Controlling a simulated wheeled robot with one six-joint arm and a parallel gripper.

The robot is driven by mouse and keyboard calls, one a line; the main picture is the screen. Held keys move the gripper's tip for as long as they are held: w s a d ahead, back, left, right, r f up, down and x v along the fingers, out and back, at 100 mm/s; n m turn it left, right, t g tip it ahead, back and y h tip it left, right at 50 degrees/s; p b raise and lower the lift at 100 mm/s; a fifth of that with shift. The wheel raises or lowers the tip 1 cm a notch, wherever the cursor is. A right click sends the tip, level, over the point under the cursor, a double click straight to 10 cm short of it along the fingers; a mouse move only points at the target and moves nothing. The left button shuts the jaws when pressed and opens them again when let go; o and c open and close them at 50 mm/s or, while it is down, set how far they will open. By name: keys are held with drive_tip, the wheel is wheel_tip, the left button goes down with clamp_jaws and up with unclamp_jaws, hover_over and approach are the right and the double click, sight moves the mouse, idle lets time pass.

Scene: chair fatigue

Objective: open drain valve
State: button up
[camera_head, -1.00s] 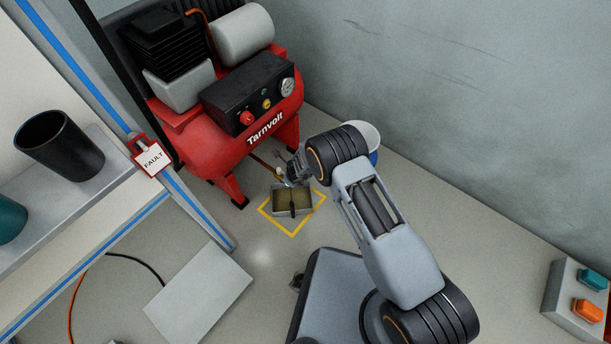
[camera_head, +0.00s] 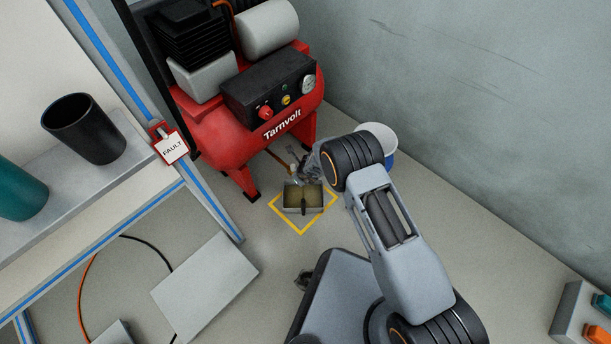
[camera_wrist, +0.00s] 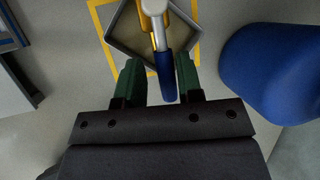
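The drain valve shows in the wrist view as a pale metal lever with a blue handle (camera_wrist: 167,75), above a grey tray (camera_wrist: 125,35). My gripper (camera_wrist: 158,75) has its two green fingers apart, one on each side of the blue handle, with gaps visible. In the head view my gripper (camera_head: 300,160) is low beside the red compressor (camera_head: 225,130), above the tray (camera_head: 294,200). The valve is small there and partly hidden by my wrist.
A yellow square (camera_head: 302,231) marks the floor around the tray. A blue and white bucket (camera_head: 382,143) stands close to my wrist on the right. A shelf with a black cup (camera_head: 85,130) and a FAULT tag (camera_head: 172,147) are on the left. A pale panel (camera_head: 205,285) lies on the floor.

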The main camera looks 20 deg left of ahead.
drive_tip(key=shift+o, duration=1.4)
drive_tip(key=shift+d, duration=0.1)
drive_tip(key=shift+o, duration=0.2)
drive_tip(key=shift+w+d+f, duration=0.1)
drive_tip(key=shift+d, duration=0.05)
drive_tip(key=shift+s+d+r+b, duration=0.2)
drive_tip(key=shift+d+r+b, duration=0.05)
drive_tip(key=shift+r+b, duration=0.45)
drive_tip(key=p+v, duration=0.1)
drive_tip(key=v, duration=1.1)
drive_tip(key=shift+r, duration=0.15)
